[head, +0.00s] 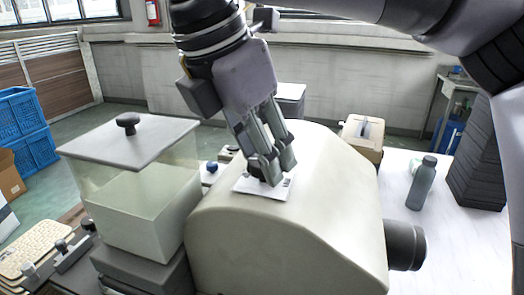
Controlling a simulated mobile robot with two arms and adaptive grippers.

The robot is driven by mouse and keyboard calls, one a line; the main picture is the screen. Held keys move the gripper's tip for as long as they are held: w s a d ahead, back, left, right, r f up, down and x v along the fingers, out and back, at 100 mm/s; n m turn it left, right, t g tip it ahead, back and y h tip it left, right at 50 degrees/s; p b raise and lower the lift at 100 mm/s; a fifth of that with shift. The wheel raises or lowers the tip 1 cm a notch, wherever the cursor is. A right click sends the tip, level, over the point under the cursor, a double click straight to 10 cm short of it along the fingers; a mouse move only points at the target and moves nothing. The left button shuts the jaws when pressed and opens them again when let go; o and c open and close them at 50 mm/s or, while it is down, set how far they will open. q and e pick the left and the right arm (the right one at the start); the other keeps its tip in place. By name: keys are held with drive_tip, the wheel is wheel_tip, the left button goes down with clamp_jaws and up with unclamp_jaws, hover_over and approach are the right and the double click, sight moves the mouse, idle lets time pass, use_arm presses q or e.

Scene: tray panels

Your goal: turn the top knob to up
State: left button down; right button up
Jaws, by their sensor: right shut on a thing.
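A white label plate (250,186) lies on the sloping top of a large cream machine housing (325,195). My right gripper (274,172) reaches down from above, with its fingertips at this plate. It is shut on the top knob, which the fingers almost wholly hide, so I cannot tell which way the knob points. My left gripper is not in view.
A clear box with a grey lid (150,138) and black handle stands left of the housing. A dark cylinder (405,245) sticks out at the housing's right. A grey bottle (421,183) and a dark stack (478,160) stand farther right. Blue crates (28,130) are far left.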

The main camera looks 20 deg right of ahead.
drive_tip(key=shift+w+m+g, duration=0.1)
drive_tip(key=shift+m+g, duration=0.4)
drive_tip(key=shift+m, duration=0.8)
drive_tip(key=o, duration=1.2)
drive_tip(key=shift+c, duration=0.2)
drive_tip(key=w+v, duration=0.1)
drive_tip(key=v, duration=1.1)
drive_tip(key=shift+s+a, duration=0.15)
drive_tip(key=shift+s, duration=0.2)
